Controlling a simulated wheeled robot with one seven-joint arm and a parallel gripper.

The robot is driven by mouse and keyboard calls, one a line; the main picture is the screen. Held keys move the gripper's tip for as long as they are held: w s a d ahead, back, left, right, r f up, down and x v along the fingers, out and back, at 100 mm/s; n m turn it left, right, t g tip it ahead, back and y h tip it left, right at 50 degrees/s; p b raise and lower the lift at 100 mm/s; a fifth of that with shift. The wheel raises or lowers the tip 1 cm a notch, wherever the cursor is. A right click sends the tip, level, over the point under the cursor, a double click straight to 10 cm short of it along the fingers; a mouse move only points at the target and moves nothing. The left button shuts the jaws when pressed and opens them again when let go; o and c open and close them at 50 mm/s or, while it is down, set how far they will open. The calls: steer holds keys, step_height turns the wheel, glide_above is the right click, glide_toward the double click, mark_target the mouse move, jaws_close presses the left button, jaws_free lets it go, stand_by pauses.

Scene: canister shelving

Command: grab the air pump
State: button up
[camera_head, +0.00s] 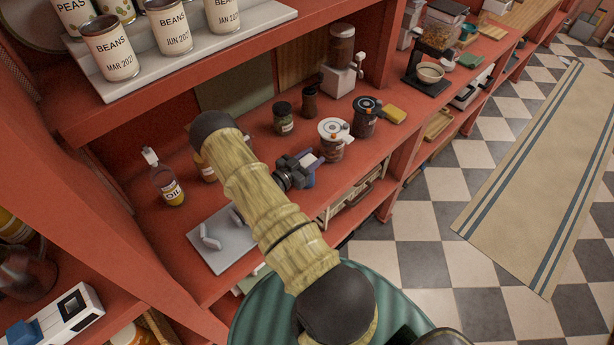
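I cannot pick out the air pump with certainty. A small dark grey and blue device (298,170) shows just right of my arm, on or just above the red counter. It is partly hidden behind the arm, and I cannot tell whether it is my gripper, the pump, or both together. My arm crosses the middle of the picture and hides part of the counter. Two canisters stand beside the device: one with a white lid (333,138) and one with a dark lid (366,115). The state of my fingers is not clear.
A grey board (222,252) with pale pieces lies left of my arm. An oil bottle (165,178) and a dark jar (283,118) stand behind. Bean cans (110,47) fill the upper shelf (240,32). A white box (72,314) sits lower left.

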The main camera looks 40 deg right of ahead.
jaws_close()
steer(key=shift+r, duration=0.1)
steer(key=shift+r+b, duration=1.95)
steer(key=shift+r, duration=3)
